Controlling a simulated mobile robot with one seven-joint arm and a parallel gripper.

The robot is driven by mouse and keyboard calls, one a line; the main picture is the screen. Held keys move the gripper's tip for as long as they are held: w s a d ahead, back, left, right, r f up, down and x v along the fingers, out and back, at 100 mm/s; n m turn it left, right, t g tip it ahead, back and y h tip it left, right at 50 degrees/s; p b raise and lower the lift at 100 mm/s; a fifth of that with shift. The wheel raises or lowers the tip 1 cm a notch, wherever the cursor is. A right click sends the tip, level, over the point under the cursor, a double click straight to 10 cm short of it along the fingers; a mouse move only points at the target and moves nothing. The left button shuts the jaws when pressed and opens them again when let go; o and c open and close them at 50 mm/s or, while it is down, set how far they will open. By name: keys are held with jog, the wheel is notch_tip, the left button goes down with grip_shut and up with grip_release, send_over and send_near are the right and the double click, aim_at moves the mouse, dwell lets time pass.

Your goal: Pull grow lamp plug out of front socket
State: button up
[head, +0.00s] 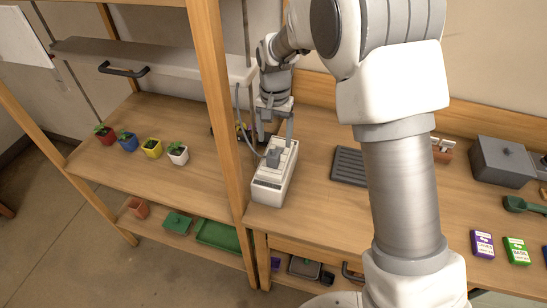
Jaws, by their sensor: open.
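A white power strip (268,190) lies on the wooden bench, running away from me beside a wooden post. A grey plug (273,157) stands up from its top, with a grey cable (240,125) looping up on its left. A paler block shows just behind the plug. My gripper (275,138) points down over the far part of the strip. Its two fingers are apart, one toward each side of the strip, with nothing seen held between them. I cannot tell whether either finger touches the plug. The strip's far end is partly hidden by the gripper.
The wooden post (220,110) stands close left of the strip. A lamp bar (150,65) hangs above several small potted plants. A black tray (349,166) lies right of the strip. A grey box (500,162) and seed packets (482,244) are farther right.

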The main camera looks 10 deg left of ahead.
aim_at(274, 153)
notch_tip(274, 153, down, 8)
jog(key=shift+s+a+r+p, duration=0.15)
jog(key=shift+r+p, duration=0.1)
jog(key=shift+p, duration=0.45)
grip_shut()
